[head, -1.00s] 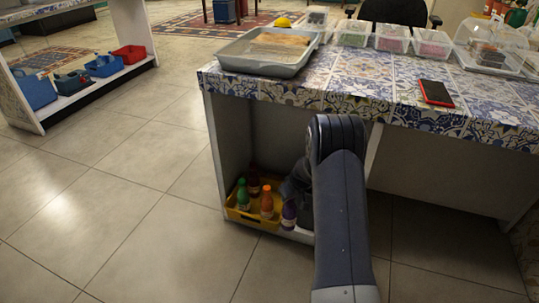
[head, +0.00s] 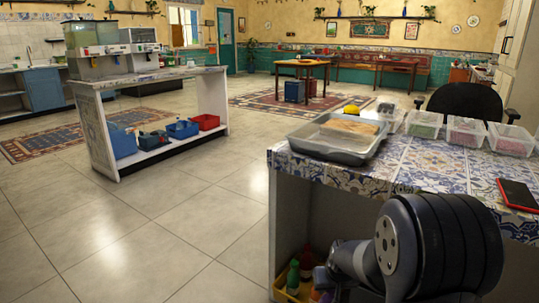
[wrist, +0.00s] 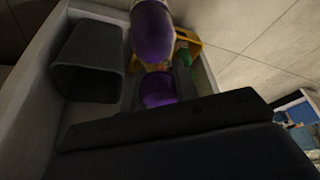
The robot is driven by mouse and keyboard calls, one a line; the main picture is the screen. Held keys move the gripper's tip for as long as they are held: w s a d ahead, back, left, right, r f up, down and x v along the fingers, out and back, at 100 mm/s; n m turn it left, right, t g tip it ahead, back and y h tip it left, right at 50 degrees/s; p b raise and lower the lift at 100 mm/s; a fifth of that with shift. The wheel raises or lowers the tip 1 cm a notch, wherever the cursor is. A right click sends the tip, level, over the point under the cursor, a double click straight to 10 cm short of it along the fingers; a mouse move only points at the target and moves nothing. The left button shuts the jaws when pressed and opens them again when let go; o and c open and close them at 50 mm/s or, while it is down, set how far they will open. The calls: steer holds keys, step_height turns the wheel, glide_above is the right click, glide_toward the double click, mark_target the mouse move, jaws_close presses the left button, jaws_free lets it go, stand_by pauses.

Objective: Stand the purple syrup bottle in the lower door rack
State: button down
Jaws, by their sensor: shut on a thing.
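In the wrist view, a glossy purple shape (wrist: 152,35) is large at the top and a second purple part (wrist: 158,90) shows below it. I cannot tell whether both belong to the purple syrup bottle. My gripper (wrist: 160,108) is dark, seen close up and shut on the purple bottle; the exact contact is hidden. In the head view my arm covers the gripper and the bottle. No door rack can be made out in these frames.
A yellow crate (head: 281,290) with a green bottle (head: 293,275) and a red bottle (head: 307,262) sits low under the tiled counter (head: 420,165). A baking tray (head: 330,148) stands on top. A grey open container (wrist: 88,72) is near the gripper.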

steer(key=shift+m, duration=0.3)
steer(key=s+r, duration=0.1)
steer(key=s+a+r, duration=0.1)
steer(key=s, duration=0.1)
steer(key=shift+s+a+r, duration=0.1)
steer(key=shift+r, duration=0.05)
step_height(320, 180, up, 28)
steer(key=s+p, duration=0.2)
steer(key=p, duration=3.5)
steer(key=shift+f, duration=0.25)
